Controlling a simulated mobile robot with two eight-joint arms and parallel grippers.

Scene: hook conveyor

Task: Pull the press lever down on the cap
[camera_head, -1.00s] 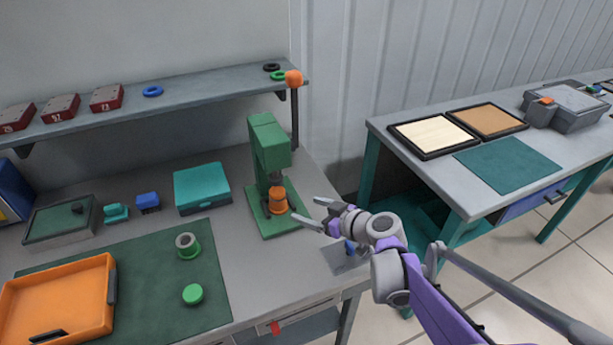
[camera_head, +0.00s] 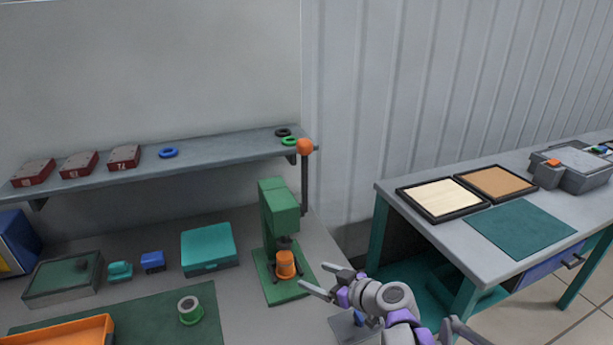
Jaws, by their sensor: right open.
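The green press (camera_head: 281,212) stands on the workbench near its right end. Its lever (camera_head: 305,185) is upright, with an orange ball knob (camera_head: 305,147) at the top, at the height of the shelf. An orange cap (camera_head: 285,264) sits on the press base under the ram; what is beneath the cap is hard to see. My right gripper (camera_head: 322,279) is open and empty, to the right of the cap and low beside the press base, well below the knob. It appears apart from the press. My left gripper is not in view.
A shelf (camera_head: 220,157) behind the press carries red blocks and blue, green and black rings. A teal case (camera_head: 209,249), a green-and-white ring part (camera_head: 190,310) and an orange tray (camera_head: 62,333) lie left. A second table (camera_head: 420,206) stands right, across a gap.

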